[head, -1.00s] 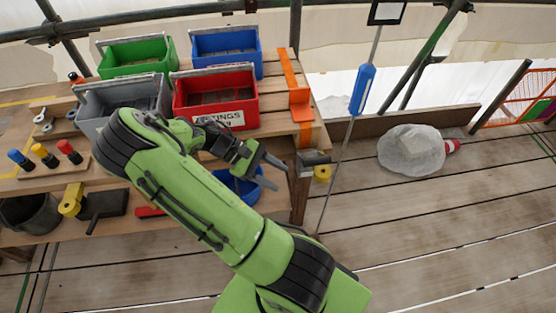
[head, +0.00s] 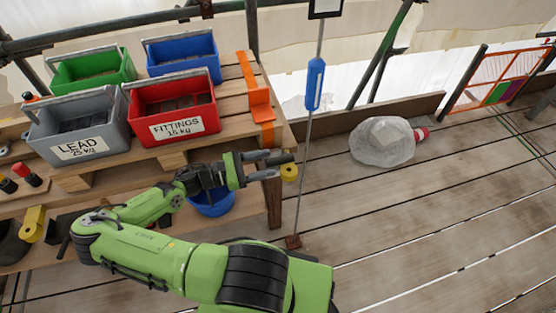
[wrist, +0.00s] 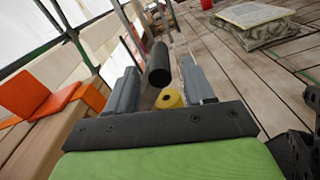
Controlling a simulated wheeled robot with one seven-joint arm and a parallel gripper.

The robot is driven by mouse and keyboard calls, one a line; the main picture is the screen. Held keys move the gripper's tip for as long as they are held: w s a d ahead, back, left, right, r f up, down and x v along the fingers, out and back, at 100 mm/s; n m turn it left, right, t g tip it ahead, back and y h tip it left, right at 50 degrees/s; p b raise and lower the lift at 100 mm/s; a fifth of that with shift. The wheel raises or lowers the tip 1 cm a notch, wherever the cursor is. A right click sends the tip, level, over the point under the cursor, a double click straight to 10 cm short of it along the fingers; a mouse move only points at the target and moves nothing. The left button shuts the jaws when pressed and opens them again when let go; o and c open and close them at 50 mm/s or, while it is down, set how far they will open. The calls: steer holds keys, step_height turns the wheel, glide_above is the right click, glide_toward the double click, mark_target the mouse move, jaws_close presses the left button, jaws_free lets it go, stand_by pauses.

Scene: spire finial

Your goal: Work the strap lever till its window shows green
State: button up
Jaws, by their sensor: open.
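The orange strap (head: 256,97) runs over the right end of the bench, with an orange angled piece on it that also shows in the wrist view (wrist: 34,93). At the bench's right end is a dark lever handle (head: 286,159), a black cylinder in the wrist view (wrist: 158,64). A yellow round part (head: 289,173) sits just below it, also in the wrist view (wrist: 169,98). My gripper (head: 278,164) is open, its fingers on either side of the handle in the wrist view; I cannot tell whether they touch it. I see no window or green mark.
Grey (head: 78,126), red (head: 174,108), green (head: 93,73) and blue (head: 184,56) bins stand on the bench. A blue bucket (head: 211,203) is below. A thin pole with a blue sleeve (head: 315,84) stands just right of the lever. A wrapped bundle (head: 383,142) lies on the open deck.

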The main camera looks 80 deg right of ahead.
mark_target(279, 160)
steer(key=x, duration=0.4)
steer(key=shift+s+d, duration=0.2)
steer(key=shift+s, duration=0.15)
jaws_close()
